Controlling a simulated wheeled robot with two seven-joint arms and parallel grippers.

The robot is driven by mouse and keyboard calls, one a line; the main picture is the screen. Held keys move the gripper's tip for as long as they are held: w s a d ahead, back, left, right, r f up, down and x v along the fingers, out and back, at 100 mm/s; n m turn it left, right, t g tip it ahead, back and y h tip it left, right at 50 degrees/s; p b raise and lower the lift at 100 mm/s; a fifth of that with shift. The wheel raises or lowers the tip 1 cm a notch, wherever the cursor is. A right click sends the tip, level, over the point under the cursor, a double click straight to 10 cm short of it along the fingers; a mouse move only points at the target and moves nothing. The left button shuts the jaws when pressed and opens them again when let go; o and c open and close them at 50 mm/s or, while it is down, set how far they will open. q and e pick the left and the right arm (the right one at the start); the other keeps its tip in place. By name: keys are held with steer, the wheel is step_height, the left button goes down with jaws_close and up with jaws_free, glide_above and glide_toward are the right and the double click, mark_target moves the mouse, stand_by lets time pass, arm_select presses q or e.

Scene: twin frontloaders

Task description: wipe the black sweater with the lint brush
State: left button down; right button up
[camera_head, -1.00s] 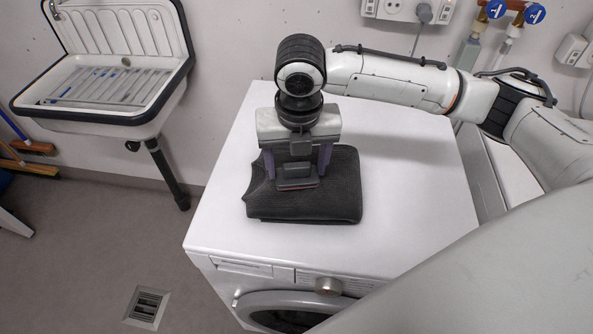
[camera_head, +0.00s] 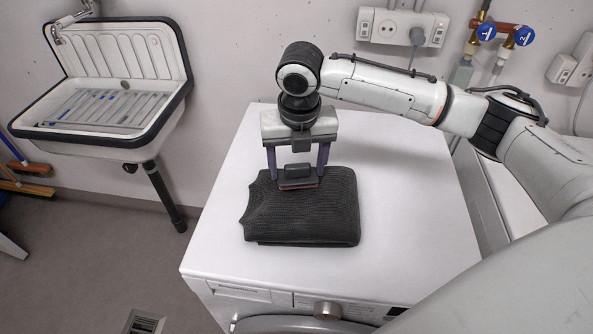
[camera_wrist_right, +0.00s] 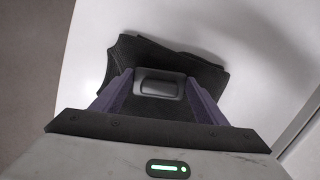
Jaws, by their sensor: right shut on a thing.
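The black sweater (camera_head: 305,222) lies folded on top of a white front-loading machine. My right gripper (camera_head: 297,177) points down over the far part of the sweater, and its two purple fingers are shut on the lint brush (camera_head: 296,172). The brush is a small dark grey block with a thin reddish lower edge. In the right wrist view the brush (camera_wrist_right: 160,87) sits between the fingers, with the sweater (camera_wrist_right: 188,63) beneath and beyond it. I cannot tell whether the brush touches the fabric. My left gripper is not in view.
The machine's white top (camera_head: 408,215) is clear around the sweater. A second white machine stands to the right across a narrow gap. A sink (camera_head: 100,90) hangs on the wall at left. A socket box (camera_head: 402,28) and blue-handled taps (camera_head: 487,30) are on the back wall.

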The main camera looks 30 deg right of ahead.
steer(key=shift+w+d, duration=0.5)
steer(key=shift+w, duration=0.2)
steer(key=shift+s+a, duration=1)
steer(key=shift+s, duration=0.45)
steer(key=shift+s+a, duration=1)
steer(key=shift+s, duration=0.5)
steer(key=shift+s+a, duration=1)
steer(key=shift+s, duration=0.45)
step_height(320, 180, up, 6)
steer(key=shift+r, duration=0.15)
step_height(320, 180, up, 3)
steer(key=shift+f, duration=0.1)
